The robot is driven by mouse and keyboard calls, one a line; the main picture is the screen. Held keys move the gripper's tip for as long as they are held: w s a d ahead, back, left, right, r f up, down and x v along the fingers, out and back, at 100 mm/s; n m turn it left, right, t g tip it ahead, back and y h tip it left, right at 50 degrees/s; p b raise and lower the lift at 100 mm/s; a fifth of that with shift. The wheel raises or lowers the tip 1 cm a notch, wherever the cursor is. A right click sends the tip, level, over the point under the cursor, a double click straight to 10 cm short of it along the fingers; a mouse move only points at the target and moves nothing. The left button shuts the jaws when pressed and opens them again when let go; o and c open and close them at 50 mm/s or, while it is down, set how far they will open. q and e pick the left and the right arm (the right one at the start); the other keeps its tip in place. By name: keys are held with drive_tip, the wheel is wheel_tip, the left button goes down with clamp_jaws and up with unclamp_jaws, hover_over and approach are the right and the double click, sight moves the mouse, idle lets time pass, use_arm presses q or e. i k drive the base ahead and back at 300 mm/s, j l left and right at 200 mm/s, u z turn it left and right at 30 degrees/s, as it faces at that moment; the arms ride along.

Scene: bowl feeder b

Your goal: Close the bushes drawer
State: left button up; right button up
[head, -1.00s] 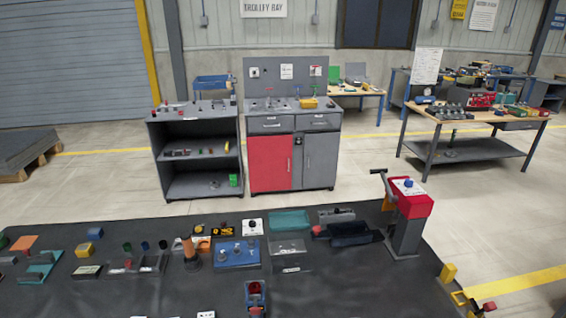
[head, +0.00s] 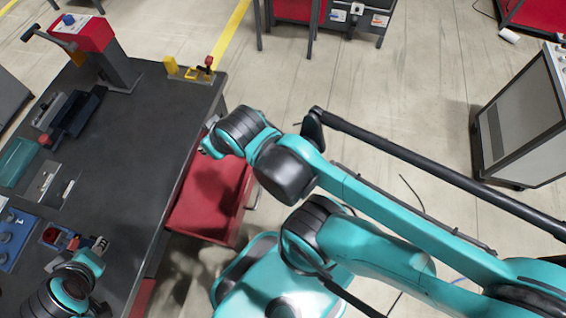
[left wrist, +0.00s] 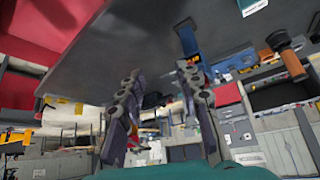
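A red drawer (head: 207,205) stands pulled out from the right side of the dark workbench (head: 135,135) in the head view, with a handle at its outer edge. No label can be read on it, so I cannot tell if it is the bushes drawer. My right gripper (head: 211,146) is at the bench edge, just above the drawer's far end; its fingers are mostly hidden. My left gripper (head: 99,244) is over the bench at lower left. In the left wrist view its two fingers (left wrist: 160,95) are apart with nothing between them.
A red press-like device (head: 88,38) and yellow fixture (head: 190,70) stand at the bench's far end. Trays and parts lie along its left side. A grey cabinet (head: 522,115) stands at right. Floor beyond the drawer is open, though my right arm spans it.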

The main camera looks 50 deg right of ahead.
sight(210, 204)
drive_tip(key=z, duration=1.1)
drive_tip(key=k+l+z, duration=0.35)
drive_tip(key=k+l, duration=0.5)
drive_tip(key=k, duration=0.1)
